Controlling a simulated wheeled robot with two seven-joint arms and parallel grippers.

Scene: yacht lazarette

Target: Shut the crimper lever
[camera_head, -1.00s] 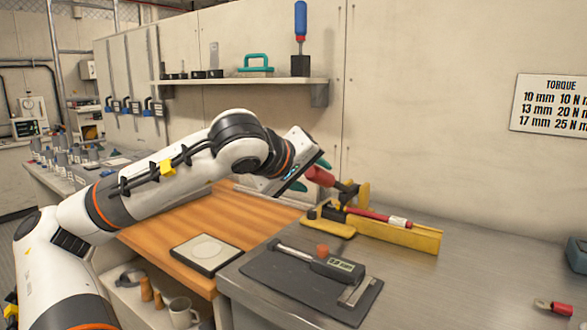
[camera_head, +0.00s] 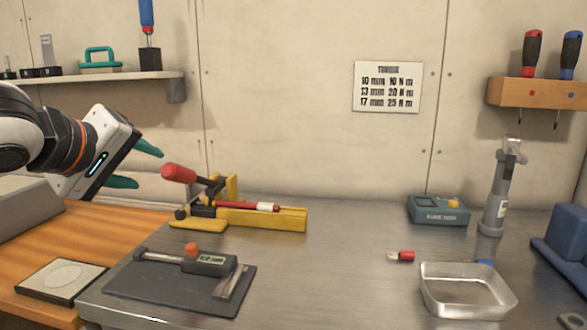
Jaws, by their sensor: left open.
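The crimper (camera_head: 262,218) has a yellow base and stands at the back left of the metal bench. Its lever (camera_head: 180,173) has a red grip and is raised, tilting up to the left. A red cable piece with a white end (camera_head: 265,207) lies along the crimper. My left gripper (camera_head: 138,166) is open and empty, its teal fingers pointing right, just left of the red grip. The fingertips look close to the grip but apart from it. My right gripper is not in view.
A dark mat (camera_head: 150,294) with a digital torque tool (camera_head: 208,262) lies in front of the crimper. A metal tray (camera_head: 465,292), a red terminal (camera_head: 402,256) and a grey-blue box (camera_head: 437,210) are to the right. The bench's middle is clear.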

